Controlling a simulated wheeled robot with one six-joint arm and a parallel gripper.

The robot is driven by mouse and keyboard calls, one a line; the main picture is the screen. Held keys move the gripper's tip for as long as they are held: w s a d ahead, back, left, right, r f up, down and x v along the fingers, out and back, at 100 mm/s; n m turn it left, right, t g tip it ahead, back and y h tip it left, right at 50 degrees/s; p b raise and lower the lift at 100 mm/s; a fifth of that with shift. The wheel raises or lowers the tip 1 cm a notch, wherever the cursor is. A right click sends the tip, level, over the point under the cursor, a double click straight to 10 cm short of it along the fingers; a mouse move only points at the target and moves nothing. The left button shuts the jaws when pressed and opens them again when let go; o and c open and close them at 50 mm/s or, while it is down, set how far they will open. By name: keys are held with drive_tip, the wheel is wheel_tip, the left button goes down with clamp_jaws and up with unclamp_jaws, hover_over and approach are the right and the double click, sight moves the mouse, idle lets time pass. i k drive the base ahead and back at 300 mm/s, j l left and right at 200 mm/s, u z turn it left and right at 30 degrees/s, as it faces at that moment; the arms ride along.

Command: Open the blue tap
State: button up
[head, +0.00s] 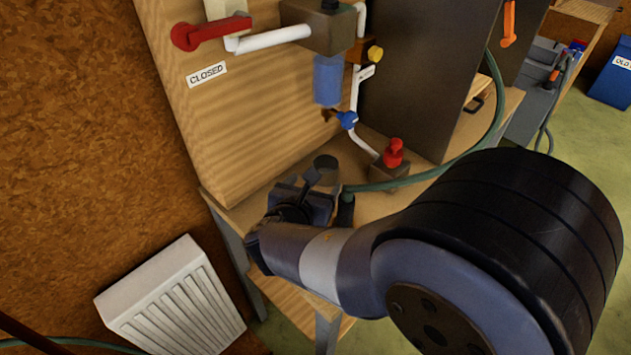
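The blue tap (347,119) is a small blue handle on the thin white pipe, low on the wooden panel, just below the clear blue cylinder (327,80). My gripper (312,178) is seen from behind, below and left of the blue tap in the picture, near the bench top. It looks apart from the tap. My arm and the gripper body hide most of the fingers, so I cannot tell how far apart they are.
A red lever (210,32) sits at the upper left above a CLOSED label (207,75). A green hose (440,176) crosses the bench. A white radiator (172,300) stands left.

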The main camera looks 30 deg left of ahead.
sight(348, 120)
drive_tip(key=u, duration=1.4)
